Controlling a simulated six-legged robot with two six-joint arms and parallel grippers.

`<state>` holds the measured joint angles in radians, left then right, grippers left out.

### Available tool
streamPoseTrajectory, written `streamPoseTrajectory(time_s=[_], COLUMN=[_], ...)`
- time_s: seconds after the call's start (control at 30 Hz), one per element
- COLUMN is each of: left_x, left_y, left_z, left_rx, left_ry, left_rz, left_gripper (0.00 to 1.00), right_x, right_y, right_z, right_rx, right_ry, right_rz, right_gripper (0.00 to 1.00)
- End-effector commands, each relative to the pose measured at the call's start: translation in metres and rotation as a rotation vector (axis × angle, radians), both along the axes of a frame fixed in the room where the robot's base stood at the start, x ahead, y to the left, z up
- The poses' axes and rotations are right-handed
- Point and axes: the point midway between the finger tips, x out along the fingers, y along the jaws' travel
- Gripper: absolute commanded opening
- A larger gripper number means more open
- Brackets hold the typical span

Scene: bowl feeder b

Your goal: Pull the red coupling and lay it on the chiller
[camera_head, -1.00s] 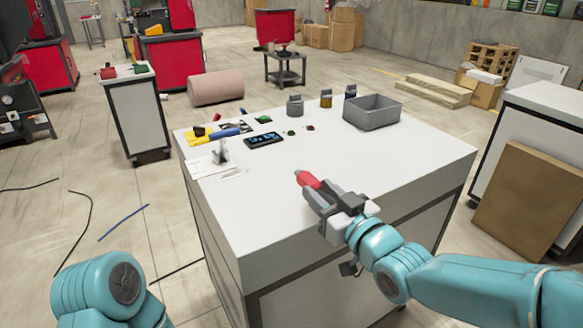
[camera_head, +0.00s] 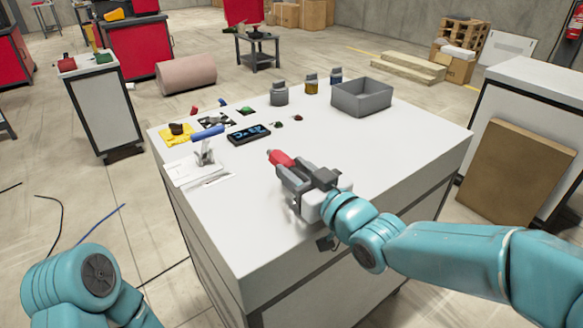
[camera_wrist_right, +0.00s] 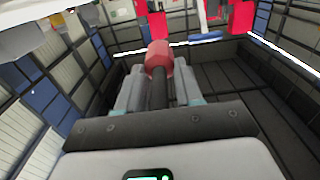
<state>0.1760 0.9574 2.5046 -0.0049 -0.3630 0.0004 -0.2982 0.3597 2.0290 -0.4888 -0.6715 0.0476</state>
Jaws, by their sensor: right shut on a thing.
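The red coupling (camera_head: 280,158) is in the jaws of my right gripper (camera_head: 293,176), its red end sticking out past the fingers toward the back left. In the right wrist view the red coupling (camera_wrist_right: 158,56) shows beyond the fingers, with a dark shaft behind it. My right gripper is shut on it, over the front part of the white cabinet top (camera_head: 375,140), which looks like the chiller. I cannot tell how high the coupling is above the top. My left gripper is out of view.
On the top stand a blue-handled toggle clamp (camera_head: 207,143), a dark display (camera_head: 248,134), a yellow cloth (camera_head: 177,135), several jars (camera_head: 279,95) and a grey bin (camera_head: 362,98). The middle and right of the top are clear. A brown board (camera_head: 515,170) leans at the right.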

Motion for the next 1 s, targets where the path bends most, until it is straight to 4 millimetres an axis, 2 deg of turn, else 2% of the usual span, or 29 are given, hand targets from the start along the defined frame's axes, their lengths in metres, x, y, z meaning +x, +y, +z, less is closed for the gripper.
streamPoseTrajectory(time_s=[0.17,0.53,0.87,0.9,1.0], left_x=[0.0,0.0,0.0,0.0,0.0], left_y=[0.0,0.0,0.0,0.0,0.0], left_z=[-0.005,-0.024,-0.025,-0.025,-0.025], left_rx=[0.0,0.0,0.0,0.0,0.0], left_ry=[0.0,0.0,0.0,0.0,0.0], left_rz=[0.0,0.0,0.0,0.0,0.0], left_gripper=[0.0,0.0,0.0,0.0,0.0], right_x=[-0.002,-0.002,0.0,0.0,0.0], right_y=[-0.002,-0.002,0.0,0.0,0.0], right_z=[-0.008,-0.043,-0.048,-0.048,-0.048], right_rx=[0.0,0.0,0.001,0.001,0.001], right_ry=[0.0,0.0,-0.001,-0.001,-0.001], right_rz=[0.0,-0.001,0.0,0.0,0.0], right_gripper=[0.0,0.0,0.0,0.39,0.65])
